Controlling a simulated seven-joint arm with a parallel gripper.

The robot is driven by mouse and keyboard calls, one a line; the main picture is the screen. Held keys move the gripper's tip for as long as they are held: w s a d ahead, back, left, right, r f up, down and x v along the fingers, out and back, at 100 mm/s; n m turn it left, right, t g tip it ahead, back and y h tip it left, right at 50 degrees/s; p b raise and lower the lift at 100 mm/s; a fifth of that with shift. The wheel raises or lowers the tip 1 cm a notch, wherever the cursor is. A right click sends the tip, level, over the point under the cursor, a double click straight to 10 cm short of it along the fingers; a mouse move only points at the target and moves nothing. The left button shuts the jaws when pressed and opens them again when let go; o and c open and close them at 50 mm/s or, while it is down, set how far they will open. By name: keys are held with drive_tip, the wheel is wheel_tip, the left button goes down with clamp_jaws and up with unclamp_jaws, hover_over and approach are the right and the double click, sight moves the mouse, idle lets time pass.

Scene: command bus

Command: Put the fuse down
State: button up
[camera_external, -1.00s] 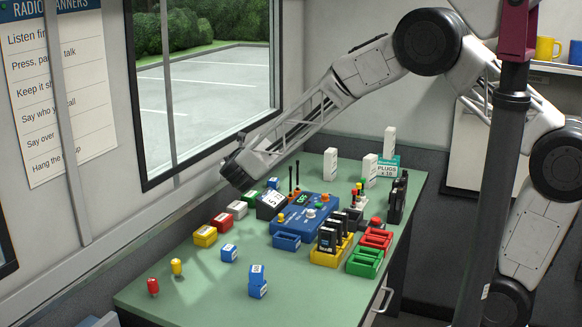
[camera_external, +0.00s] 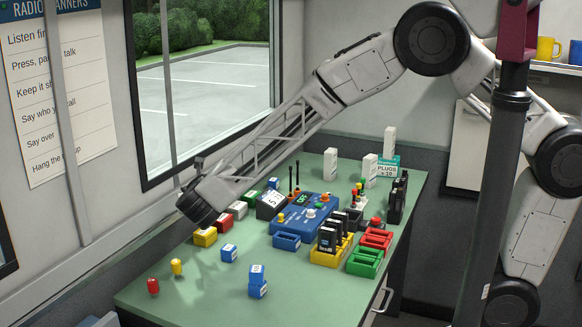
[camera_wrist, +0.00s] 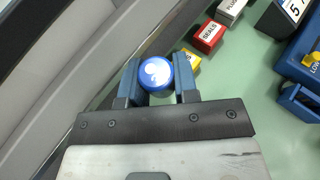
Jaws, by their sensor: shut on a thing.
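In the wrist view my gripper (camera_wrist: 158,84) is shut on a round blue-topped thing (camera_wrist: 156,73) with a white mark, seen from above. It looks like the fuse, but its lower part is hidden. In the external view my gripper end (camera_external: 197,212) is above the table's left side, close to the yellow box (camera_external: 205,237). The held thing cannot be made out there.
A blue console (camera_external: 305,213), a yellow holder with black radios (camera_external: 331,252) and red and green trays (camera_external: 365,262) fill the middle and right. The window wall borders the left side.

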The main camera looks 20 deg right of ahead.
drive_tip(key=shift+s+a+f, duration=0.1)
drive_tip(key=shift+s+f, duration=0.05)
drive_tip(key=shift+f, duration=0.7)
drive_tip(key=shift+s+a+f, duration=0.1)
drive_tip(key=shift+s+f, duration=0.05)
drive_tip(key=shift+f, duration=0.65)
drive_tip(key=shift+s+a+f, duration=0.1)
drive_tip(key=shift+s+f, duration=0.05)
drive_tip(key=shift+f, duration=0.7)
hover_over(198, 259)
drive_tip(key=shift+f, duration=3.15)
drive_tip(key=shift+f, duration=0.1)
drive_tip(key=shift+f, duration=1.75)
drive_tip(key=shift+f, duration=0.15)
drive_tip(key=o, duration=0.9)
